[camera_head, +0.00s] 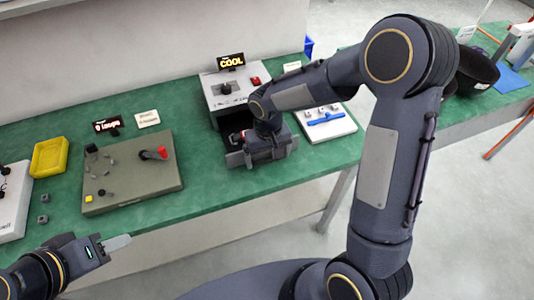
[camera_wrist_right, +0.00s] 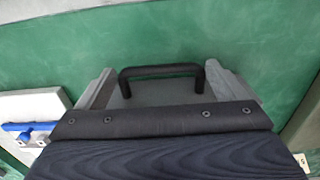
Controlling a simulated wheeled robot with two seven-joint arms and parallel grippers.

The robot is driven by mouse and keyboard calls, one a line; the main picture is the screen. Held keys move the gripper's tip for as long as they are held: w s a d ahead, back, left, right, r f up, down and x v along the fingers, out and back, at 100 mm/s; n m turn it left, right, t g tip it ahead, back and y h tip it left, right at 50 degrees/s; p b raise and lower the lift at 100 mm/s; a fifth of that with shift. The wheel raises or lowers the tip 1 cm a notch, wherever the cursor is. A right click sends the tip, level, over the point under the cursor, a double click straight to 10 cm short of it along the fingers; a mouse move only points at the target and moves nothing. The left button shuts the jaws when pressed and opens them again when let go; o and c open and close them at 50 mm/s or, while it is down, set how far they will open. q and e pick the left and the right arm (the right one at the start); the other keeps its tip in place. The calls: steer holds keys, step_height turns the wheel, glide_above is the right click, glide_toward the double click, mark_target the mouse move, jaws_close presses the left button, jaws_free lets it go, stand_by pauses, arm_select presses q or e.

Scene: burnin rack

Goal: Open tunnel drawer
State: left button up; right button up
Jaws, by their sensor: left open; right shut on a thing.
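The tunnel unit (camera_head: 214,90) is a pale grey box under a "COOL" sign (camera_head: 231,60), with a black knob and a red switch on top. A dark recess (camera_head: 234,120) shows at its front, partly hidden by my right arm; how far the drawer stands out is hard to tell. My right gripper (camera_head: 262,156) is shut at the drawer's front. In the right wrist view the black drawer handle (camera_wrist_right: 162,70) arches between grey pieces at the gripper's far edge. My left gripper (camera_head: 118,243) is open and empty, off the table's front edge.
A grey-green fixture board (camera_head: 125,190) with a red lever stands left of the unit. A yellow tray (camera_head: 38,172) lies further left. A white tray (camera_head: 340,130) with a blue part (camera_head: 326,119) sits right of the unit. Green table shows clear between board and unit.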

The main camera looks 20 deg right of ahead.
steer(key=shift+d+r, duration=0.1)
steer(key=shift+d, duration=0.05)
steer(key=o, duration=1.1)
step_height(320, 180, up, 7)
steer(key=shift+r, duration=0.4)
steer(key=s+d+r+m+t+y, duration=0.1)
steer(key=s+d+r+t+y, duration=0.1)
steer(key=s+d+r, duration=0.45)
steer(key=s+a+m+t+y, duration=0.1)
steer(key=s+t, duration=0.2)
steer(key=s, duration=1.1)
steer(key=shift+a+r+t+y, duration=0.3)
steer(key=shift+a+r+y, duration=0.05)
steer(key=shift+y, duration=0.05)
